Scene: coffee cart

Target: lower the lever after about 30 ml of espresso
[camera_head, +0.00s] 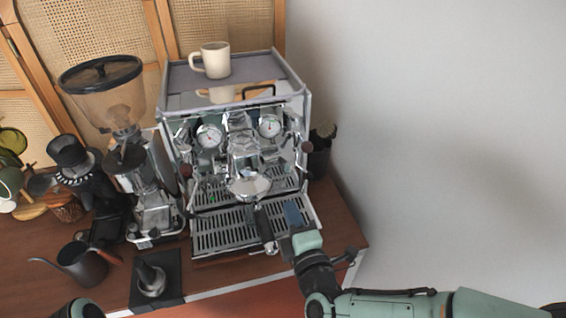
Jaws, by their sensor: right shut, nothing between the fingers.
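The chrome espresso machine (238,150) stands on the wooden cart. Its portafilter (250,187) sits in the group head (245,155), and the black handle (264,228) points toward me over the drip tray (222,230). The lever is too small to tell apart from the chrome parts around the group head. I see no espresso stream, and no cup shows on the drip tray. My right gripper (293,214) is shut and empty in front of the machine, over the right part of the tray and right of the portafilter handle.
A cream mug (216,61) stands on top of the machine. A grinder (130,140) stands to its left. A tamper on a dark mat (171,292) and a dark kettle (83,263) are at front left. A potted plant (319,155) is at right, near the wall.

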